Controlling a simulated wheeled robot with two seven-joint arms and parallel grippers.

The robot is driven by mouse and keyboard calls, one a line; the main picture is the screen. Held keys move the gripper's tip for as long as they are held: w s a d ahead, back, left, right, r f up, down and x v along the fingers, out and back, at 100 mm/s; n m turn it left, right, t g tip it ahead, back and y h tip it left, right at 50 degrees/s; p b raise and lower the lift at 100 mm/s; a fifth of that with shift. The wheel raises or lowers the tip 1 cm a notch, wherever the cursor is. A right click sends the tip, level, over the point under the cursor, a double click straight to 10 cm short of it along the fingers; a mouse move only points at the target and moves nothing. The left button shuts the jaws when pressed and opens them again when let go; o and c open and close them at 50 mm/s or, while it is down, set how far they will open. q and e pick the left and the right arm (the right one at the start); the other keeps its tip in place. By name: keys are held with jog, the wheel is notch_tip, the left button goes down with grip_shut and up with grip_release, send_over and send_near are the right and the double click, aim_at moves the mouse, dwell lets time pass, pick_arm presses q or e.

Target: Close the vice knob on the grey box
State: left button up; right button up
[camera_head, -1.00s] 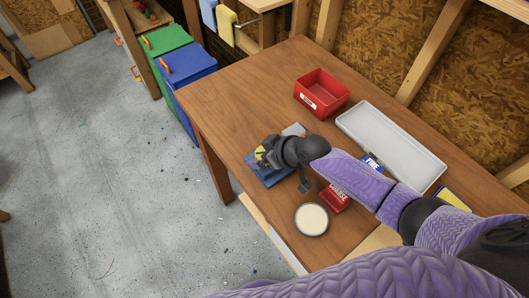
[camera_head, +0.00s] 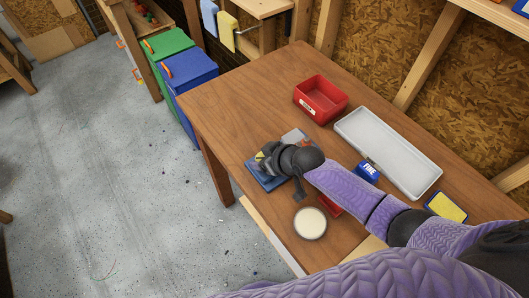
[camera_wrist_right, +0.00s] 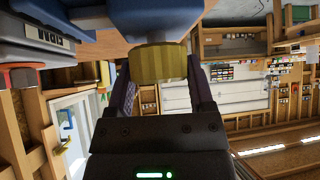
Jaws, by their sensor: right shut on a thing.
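My right gripper (camera_head: 262,158) reaches over a blue base (camera_head: 265,178) near the left front edge of the workbench. A grey part (camera_head: 295,136) shows just behind the gripper. In the right wrist view, a ribbed yellow knob (camera_wrist_right: 158,63) sits between the two fingers of my right gripper (camera_wrist_right: 158,82), which is shut on it. A blue body (camera_wrist_right: 150,20) adjoins the knob there. In the head view my wrist hides most of the vice, so the jaw position cannot be told. My left gripper is not in view.
On the wooden bench (camera_head: 240,105) are a red bin (camera_head: 321,98), a long pale tray (camera_head: 385,150), a blue FINE block (camera_head: 368,171), a yellow-topped block (camera_head: 446,207) and a round cream-filled dish (camera_head: 310,223). A red block (camera_head: 330,205) is partly hidden under my right arm.

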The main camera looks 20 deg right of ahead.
jog(key=m+p, duration=0.1)
jog(key=m+h+p, duration=0.1)
jog(key=shift+a+r+t+h+p, duration=0.1)
jog(key=shift+r+t+h+p, duration=0.1)
jog(key=shift+t+h+p, duration=0.15)
jog(key=shift+f+m+h+p, duration=0.15)
jog(key=shift+m+h+p, duration=0.45)
jog(key=shift+m, duration=0.4)
jog(key=shift+m+t+h, duration=0.25)
jog(key=shift+m+h, duration=0.2)
jog(key=shift+m, duration=0.15)
jog(key=shift+f, duration=0.1)
jog(key=o, duration=1.2)
jog(key=shift+o, duration=0.2)
jog(key=shift+s+r+p, duration=0.2)
jog(key=shift+r+p, duration=0.1)
jog(key=shift+r, duration=0.05)
jog(key=p+v, duration=0.4)
jog(key=v, duration=0.5)
jog(key=shift+s, duration=0.15)
